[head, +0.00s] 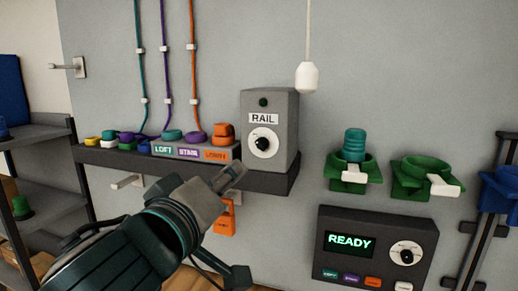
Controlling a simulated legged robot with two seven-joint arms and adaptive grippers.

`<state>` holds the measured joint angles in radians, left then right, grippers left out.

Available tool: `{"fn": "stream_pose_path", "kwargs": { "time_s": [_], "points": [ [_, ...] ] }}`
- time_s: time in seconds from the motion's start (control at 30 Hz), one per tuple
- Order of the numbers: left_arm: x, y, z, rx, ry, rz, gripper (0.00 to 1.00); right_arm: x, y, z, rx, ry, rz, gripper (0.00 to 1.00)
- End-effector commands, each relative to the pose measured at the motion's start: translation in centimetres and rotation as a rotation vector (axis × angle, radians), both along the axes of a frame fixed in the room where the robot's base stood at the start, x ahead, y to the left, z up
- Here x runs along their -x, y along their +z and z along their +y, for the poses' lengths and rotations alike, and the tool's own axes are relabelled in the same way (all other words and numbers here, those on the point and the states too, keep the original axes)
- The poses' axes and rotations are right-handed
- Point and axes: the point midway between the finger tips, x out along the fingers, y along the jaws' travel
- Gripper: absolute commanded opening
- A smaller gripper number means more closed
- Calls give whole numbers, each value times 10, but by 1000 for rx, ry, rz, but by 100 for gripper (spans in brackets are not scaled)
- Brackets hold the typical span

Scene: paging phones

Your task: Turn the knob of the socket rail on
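The socket rail is a grey box (270,112) labelled RAIL, standing at the right end of the dark wall shelf. Its round knob (264,142) has a black centre on a white dial, with a small white mark at the middle. A small dark green, unlit-looking lamp (263,102) sits above the label. My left gripper (231,177) is in front of the shelf, below and left of the knob, and appears apart from it in the picture. Its finger opening is not clear from this angle. My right gripper is out of view.
Left of the box, a grey block (196,152) carries LOFT, STAIR and orange labels with coloured plugs and cords. A panel (375,250) reading READY has its own knob. Green wall holders (425,178) hang above it. A white pull (307,77) hangs from above.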

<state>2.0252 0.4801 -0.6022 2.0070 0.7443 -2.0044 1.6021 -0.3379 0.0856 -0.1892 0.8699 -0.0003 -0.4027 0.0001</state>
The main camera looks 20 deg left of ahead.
Motion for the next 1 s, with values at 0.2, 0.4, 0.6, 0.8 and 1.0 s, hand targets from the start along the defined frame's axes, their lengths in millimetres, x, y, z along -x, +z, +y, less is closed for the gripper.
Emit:
{"fn": "stream_pose_path", "kwargs": {
  "time_s": [0.2,0.4,0.6,0.8,1.0],
  "points": [
    [-14,6,-1,11,1,-5,38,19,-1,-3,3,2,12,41],
    [-49,8,-4,13,-6,-4,38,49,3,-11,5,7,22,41],
    [-95,7,-2,9,9,-5,38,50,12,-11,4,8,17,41],
    [-137,7,-3,10,7,-7,38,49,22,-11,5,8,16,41],
    [-161,7,-4,10,6,-9,38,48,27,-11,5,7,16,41]
  ]
}}
